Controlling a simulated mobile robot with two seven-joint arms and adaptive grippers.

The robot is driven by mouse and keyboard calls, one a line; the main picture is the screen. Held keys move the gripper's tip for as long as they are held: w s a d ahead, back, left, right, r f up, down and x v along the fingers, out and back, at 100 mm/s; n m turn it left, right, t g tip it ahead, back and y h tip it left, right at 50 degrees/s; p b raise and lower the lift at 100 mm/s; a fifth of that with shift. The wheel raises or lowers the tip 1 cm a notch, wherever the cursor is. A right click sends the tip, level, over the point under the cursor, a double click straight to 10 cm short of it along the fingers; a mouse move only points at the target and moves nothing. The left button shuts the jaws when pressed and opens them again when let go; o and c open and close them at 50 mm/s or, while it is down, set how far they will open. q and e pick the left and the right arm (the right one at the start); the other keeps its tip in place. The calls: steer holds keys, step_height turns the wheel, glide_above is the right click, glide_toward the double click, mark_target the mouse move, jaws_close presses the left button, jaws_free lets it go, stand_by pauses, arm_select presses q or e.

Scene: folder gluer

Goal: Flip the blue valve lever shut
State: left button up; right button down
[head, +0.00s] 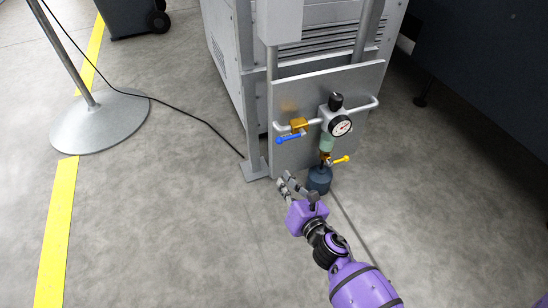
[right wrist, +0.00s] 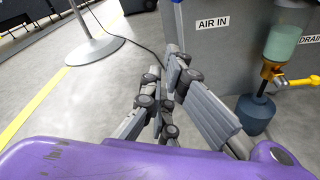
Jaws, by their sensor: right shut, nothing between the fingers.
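The blue valve lever (head: 289,138) sits below a brass valve (head: 298,124) on the left of a grey panel (head: 300,93). It points left, nearly level with the pipe. My right gripper (head: 284,184) is below the lever and apart from it, close to the panel's lower left corner. Its fingers are shut and empty. In the right wrist view the fingers (right wrist: 163,75) rise in front of the panel's left edge. Only a small blue bit shows at the top edge there, perhaps the lever's end. My left gripper is not in view.
Right of the valve are a pressure gauge (head: 340,125), a green bowl (head: 327,143) and a yellow drain lever (head: 340,160). A dark blue container (head: 319,180) stands below, just right of my gripper. A round stand base (head: 99,121) and black cable lie left. Floor between is clear.

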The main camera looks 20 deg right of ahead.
mark_target(291, 137)
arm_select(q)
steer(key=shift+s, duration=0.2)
arm_select(e)
steer(key=w+a+f+b, duration=0.1)
steer(key=w+f+b, duration=0.15)
steer(key=w, duration=0.75)
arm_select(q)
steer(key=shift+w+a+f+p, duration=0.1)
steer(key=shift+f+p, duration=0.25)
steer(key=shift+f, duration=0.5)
arm_select(e)
steer(key=r, duration=0.1)
steer(key=d+r, duration=0.1)
steer(key=r, duration=0.2)
steer(key=shift+s+d+r, duration=0.2)
steer(key=shift+s+r, duration=0.05)
steer(key=shift+s, duration=0.1)
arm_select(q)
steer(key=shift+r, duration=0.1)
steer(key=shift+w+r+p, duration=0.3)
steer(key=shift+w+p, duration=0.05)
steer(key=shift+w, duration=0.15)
arm_select(e)
steer(key=shift+a+r+m, duration=0.15)
steer(key=shift+r+m, duration=0.25)
